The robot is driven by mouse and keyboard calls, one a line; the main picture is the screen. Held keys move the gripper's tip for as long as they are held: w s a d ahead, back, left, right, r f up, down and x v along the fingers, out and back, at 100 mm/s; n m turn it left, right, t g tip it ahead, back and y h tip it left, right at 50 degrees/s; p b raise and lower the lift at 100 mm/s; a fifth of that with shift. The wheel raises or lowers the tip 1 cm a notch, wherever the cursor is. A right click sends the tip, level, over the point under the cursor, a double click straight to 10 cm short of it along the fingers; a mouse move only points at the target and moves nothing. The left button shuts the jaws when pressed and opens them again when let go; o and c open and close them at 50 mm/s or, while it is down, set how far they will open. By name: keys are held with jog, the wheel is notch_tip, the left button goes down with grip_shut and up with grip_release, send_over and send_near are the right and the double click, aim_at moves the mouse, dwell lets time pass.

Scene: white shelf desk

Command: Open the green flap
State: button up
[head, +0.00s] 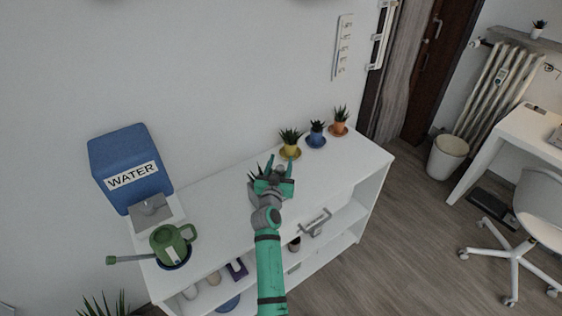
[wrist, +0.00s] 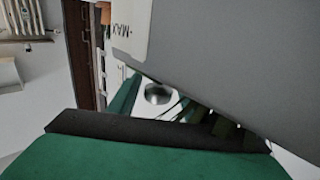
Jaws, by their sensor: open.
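I cannot make out a green flap in either view. My gripper (head: 279,168) is above the middle of the white shelf desk (head: 208,203) in the head view, with its green fingers apart, pointing toward the wall. A dark spiky plant shows just left of the fingers, partly hidden behind my gripper. In the wrist view, green finger parts and a large grey surface fill much of the picture. A small silvery round thing (wrist: 158,94) shows between them; I cannot tell what it is.
A blue WATER box (head: 128,160) and a green watering can (head: 172,243) stand at the left. Potted plants in yellow (head: 290,151), blue (head: 316,138) and orange (head: 338,128) pots line the back right.

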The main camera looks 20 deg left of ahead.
jog(key=shift+w+d, duration=0.1)
jog(key=shift+w, duration=0.4)
jog(key=c, duration=1.1)
